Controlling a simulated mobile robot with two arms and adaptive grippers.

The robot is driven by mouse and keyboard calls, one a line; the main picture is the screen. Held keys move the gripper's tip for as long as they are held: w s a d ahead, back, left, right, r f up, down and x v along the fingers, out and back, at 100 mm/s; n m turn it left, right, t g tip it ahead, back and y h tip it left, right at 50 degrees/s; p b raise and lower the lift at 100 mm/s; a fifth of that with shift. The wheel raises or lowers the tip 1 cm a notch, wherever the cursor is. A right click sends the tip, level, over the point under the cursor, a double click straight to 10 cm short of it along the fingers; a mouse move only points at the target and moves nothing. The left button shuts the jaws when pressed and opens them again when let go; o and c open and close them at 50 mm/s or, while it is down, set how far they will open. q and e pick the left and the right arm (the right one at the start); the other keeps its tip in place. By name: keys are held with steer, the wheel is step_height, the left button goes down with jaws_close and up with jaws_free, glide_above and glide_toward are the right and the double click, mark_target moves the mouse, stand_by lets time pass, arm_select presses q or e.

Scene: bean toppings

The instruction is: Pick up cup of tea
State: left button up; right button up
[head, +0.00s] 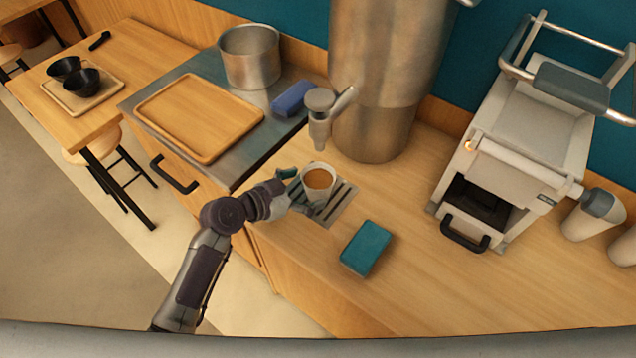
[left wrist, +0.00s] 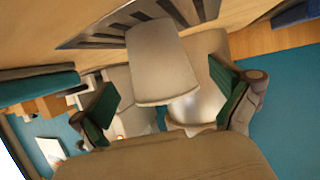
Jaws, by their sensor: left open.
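A white cup of brown tea (head: 319,182) stands upright on a slatted drip grate (head: 341,207) under the tap of a large metal urn. My left gripper (head: 297,189) is at the cup's left side, with its fingers open toward it. In the left wrist view the cup (left wrist: 162,65) shows between the two green-padded fingertips of the left gripper (left wrist: 168,108), with gaps on both sides. My right gripper is not in view.
The urn (head: 385,70) and its tap (head: 320,115) stand behind and above the cup. A teal sponge-like block (head: 366,248) lies to the right. A wooden tray (head: 200,115), a blue block (head: 292,98) and a steel pot (head: 250,58) are at left. The right counter holds a machine (head: 530,140).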

mark_target(329, 179)
arm_select(q)
steer(key=x, duration=0.3)
steer(key=shift+w+d+f+p, duration=0.1)
steer(key=shift+w+d+p, duration=0.15)
steer(key=shift+d+p, duration=0.1)
steer(key=shift+a, duration=0.1)
steer(key=c, duration=1.2)
steer(key=shift+c, duration=0.8)
